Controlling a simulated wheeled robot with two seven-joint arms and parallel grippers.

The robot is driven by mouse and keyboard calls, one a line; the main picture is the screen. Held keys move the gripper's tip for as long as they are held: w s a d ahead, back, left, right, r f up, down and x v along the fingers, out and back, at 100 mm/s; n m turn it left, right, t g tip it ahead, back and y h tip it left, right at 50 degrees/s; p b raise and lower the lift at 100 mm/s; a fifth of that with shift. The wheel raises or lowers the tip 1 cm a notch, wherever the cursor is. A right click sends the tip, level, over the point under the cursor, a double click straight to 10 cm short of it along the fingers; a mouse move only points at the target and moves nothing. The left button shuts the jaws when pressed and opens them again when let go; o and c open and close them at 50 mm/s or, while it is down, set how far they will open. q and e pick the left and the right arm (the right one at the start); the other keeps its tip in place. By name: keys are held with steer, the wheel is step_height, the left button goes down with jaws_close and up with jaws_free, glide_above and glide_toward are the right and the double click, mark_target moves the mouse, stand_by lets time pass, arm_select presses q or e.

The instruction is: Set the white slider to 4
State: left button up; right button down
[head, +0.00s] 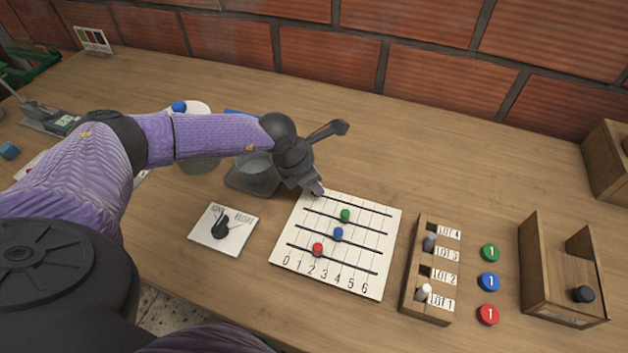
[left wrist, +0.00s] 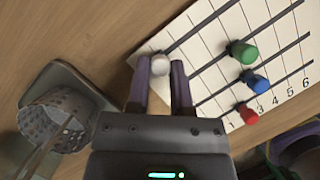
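The white slider knob (left wrist: 160,66) shows in the left wrist view, at the left, 0 end of the top slot of the white slider board (head: 385,215). In the head view it is hidden by my gripper. My left gripper (head: 317,190) is over the board's upper left corner. In the left wrist view its fingers (left wrist: 161,75) are apart, one on each side of the white knob, with small gaps visible. The green knob (head: 345,215), blue knob (head: 338,234) and red knob (head: 317,249) sit on the lower slots. My right gripper is not in view.
A dial plate (head: 222,231) lies left of the board. A grey scoop-like tray with a perforated cup (left wrist: 55,115) stands left of the gripper. A wooden lot rack (head: 428,270), several coloured discs (head: 489,282) and a wooden box (head: 560,280) are at right. The table behind the board is clear.

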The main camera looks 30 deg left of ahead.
arm_select(q)
jaws_close()
stand_by(0.4)
stand_by(0.6)
